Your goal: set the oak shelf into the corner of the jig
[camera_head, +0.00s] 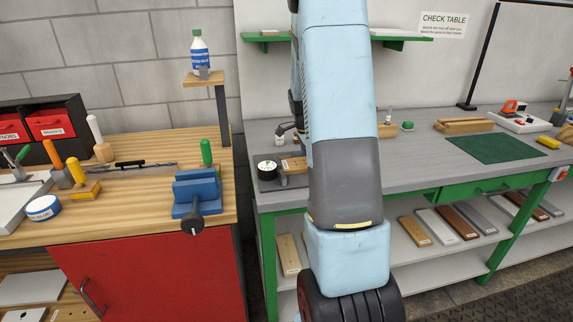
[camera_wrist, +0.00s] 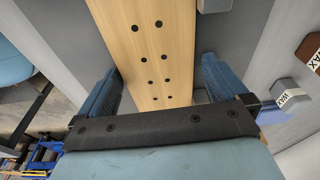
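In the wrist view a pale oak board (camera_wrist: 165,45) with two rows of dark round holes runs from the top edge down between the two blue fingers of my gripper (camera_wrist: 160,85). I take it to be the oak shelf. The fingers stand apart on either side of it. A narrow gap shows at the right finger; contact on the left is unclear. The black palm hides the board's lower part. In the head view my arm hides the gripper. A dark plate (camera_head: 268,184) at the bench's left end may be the jig, partly hidden by my arm.
The grey bench (camera_head: 420,178) has a green mat (camera_head: 497,148) and a wooden block (camera_head: 463,126). Several labelled boards (camera_head: 437,226) lie on the lower shelf. In the wrist view a grey block (camera_wrist: 285,92) marked WAX is at right. A wooden bench with a blue vise (camera_head: 197,192) stands left.

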